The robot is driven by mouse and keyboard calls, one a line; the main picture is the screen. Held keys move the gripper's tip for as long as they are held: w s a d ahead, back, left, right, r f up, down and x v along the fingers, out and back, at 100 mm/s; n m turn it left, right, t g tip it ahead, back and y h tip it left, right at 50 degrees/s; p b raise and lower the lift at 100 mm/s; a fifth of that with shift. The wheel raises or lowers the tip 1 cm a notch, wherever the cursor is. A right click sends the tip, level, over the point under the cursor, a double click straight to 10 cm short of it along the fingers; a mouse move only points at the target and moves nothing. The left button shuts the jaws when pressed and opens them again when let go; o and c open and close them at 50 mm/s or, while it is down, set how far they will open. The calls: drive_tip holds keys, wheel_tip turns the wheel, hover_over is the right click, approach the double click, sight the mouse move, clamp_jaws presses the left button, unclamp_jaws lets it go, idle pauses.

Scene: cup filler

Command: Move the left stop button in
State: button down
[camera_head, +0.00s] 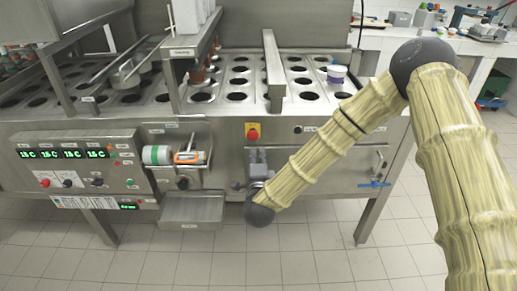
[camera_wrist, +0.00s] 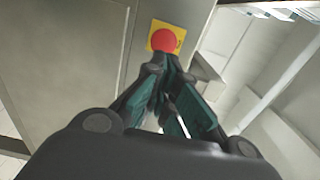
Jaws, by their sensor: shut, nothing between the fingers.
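A red stop button on a yellow square plate (camera_head: 253,132) is on the front of the steel machine, left of my arm. The red button also shows in the wrist view (camera_wrist: 163,40), just beyond my fingertips. My gripper (camera_head: 257,156) is below the button in the head view. In the wrist view, my gripper (camera_wrist: 165,65) is shut and empty, with its tips meeting just below the red button. I cannot tell whether the tips touch the plate. No second stop button on a yellow plate is visible; my arm hides part of the front.
A control panel with green displays (camera_head: 62,155) is at the left. Beside it are a roll (camera_head: 157,155) and a steel tray (camera_head: 191,210) that sticks out left of my gripper. A small black knob (camera_head: 298,129) is right of the button. The tiled floor (camera_head: 300,268) is clear.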

drive_tip(key=s, duration=0.6)
drive_tip(key=shift+b, duration=0.35)
